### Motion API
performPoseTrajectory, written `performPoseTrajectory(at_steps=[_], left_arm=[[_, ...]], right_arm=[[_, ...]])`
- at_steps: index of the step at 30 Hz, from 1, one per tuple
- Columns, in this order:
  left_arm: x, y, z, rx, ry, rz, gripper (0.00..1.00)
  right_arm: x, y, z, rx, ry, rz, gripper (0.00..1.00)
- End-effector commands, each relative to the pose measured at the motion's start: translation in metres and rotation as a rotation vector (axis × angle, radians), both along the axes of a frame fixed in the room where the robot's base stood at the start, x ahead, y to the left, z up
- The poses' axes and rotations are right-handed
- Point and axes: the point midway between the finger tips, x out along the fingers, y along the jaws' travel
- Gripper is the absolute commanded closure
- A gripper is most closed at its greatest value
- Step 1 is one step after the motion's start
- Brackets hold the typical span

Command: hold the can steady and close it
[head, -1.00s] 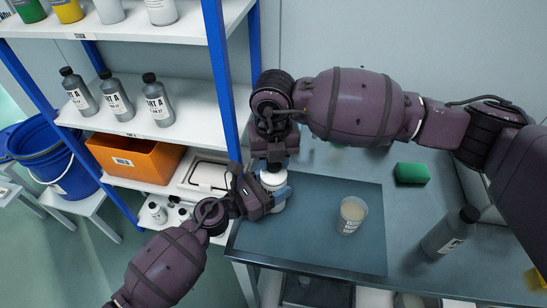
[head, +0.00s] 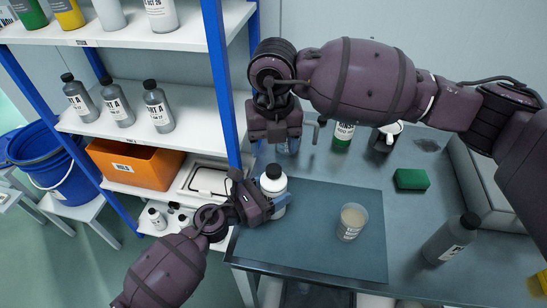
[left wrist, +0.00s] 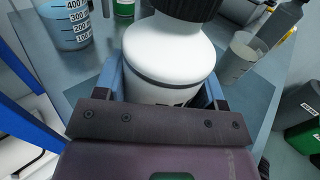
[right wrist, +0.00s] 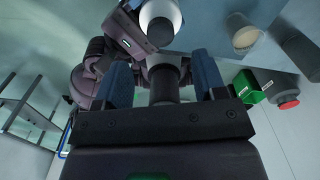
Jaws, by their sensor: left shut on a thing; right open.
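The can (head: 275,187) is a white bottle-like container with a black cap (head: 273,171) on its top. It stands upright at the left edge of the dark mat. My left gripper (head: 272,204) is shut around its body. In the left wrist view the white body (left wrist: 178,50) sits between both blue fingers (left wrist: 165,82), with the black cap cut off at the top. My right gripper (head: 287,146) is open and empty, behind and above the can in the head view. The right wrist view shows the cap beyond its spread fingers (right wrist: 162,75). How tight the cap is cannot be told.
A cup of beige liquid (head: 352,222) stands on the mat (head: 315,245). A grey bottle (head: 450,240) and green sponge (head: 411,179) are to the right. A blue-post shelf (head: 225,90) with bottles borders the left.

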Motion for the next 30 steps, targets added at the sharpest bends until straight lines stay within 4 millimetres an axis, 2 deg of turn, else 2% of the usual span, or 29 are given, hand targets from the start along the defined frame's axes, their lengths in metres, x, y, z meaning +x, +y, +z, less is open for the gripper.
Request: performPoseTrajectory(at_steps=[3,9,14,22,23,28,30], left_arm=[[0.0,0.0,0.0,0.0,0.0,0.0,1.0],[0.0,0.0,0.0,0.0,0.0,0.0,1.0],[0.0,0.0,0.0,0.0,0.0,0.0,1.0],[0.0,0.0,0.0,0.0,0.0,0.0,1.0],[0.0,0.0,0.0,0.0,0.0,0.0,0.33],[0.0,0.0,0.0,0.0,0.0,0.0,0.07],[0.0,0.0,0.0,0.0,0.0,0.0,0.07]], right_arm=[[0.0,0.0,0.022,-0.001,-0.003,0.0,0.36],[0.0,0.0,0.046,0.0,0.0,0.0,0.36],[0.0,0.0,0.053,-0.001,0.0,0.0,0.36],[0.0,0.0,0.054,0.0,0.0,0.0,0.36],[0.0,0.0,0.054,0.0,0.001,0.0,0.36],[0.0,0.0,0.054,0.0,0.001,0.0,0.36],[0.0,0.0,0.054,0.0,0.001,0.0,0.36]])
